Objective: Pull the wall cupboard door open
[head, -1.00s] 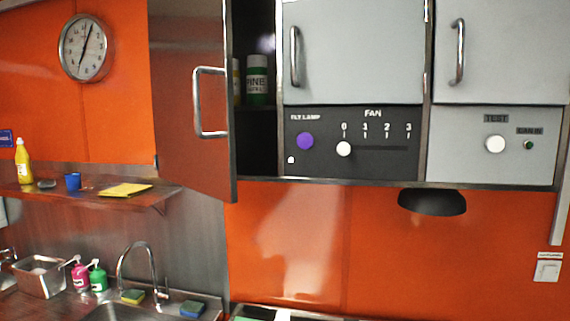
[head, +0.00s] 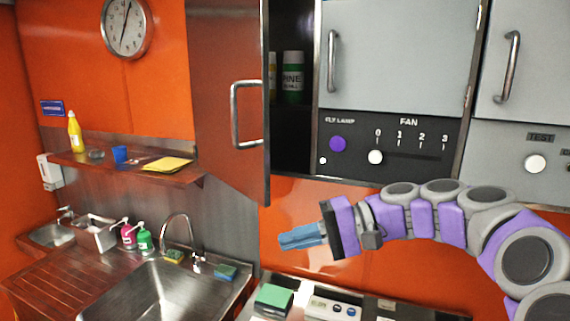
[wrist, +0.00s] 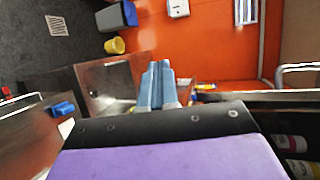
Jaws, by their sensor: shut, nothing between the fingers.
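The wall cupboard door (head: 230,60) stands open, swung out to the left on the upper wall. Its metal bar handle (head: 236,115) is on the door's face. Bottles, one with a green label (head: 292,80), show inside the dark cupboard opening. My gripper (head: 283,241) is below and to the right of the door, apart from it, with blue fingers closed together and empty. In the wrist view the shut fingers (wrist: 156,85) point past the sink area, and a metal bar (wrist: 297,70) shows at the right edge.
A shelf (head: 190,178) with a yellow bottle (head: 75,132) and blue cup is at left. Below are the sink (head: 150,295), tap (head: 178,220) and soap bottles. A fan control panel (head: 400,155) is right of the opening. A green box (head: 274,298) sits on the counter.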

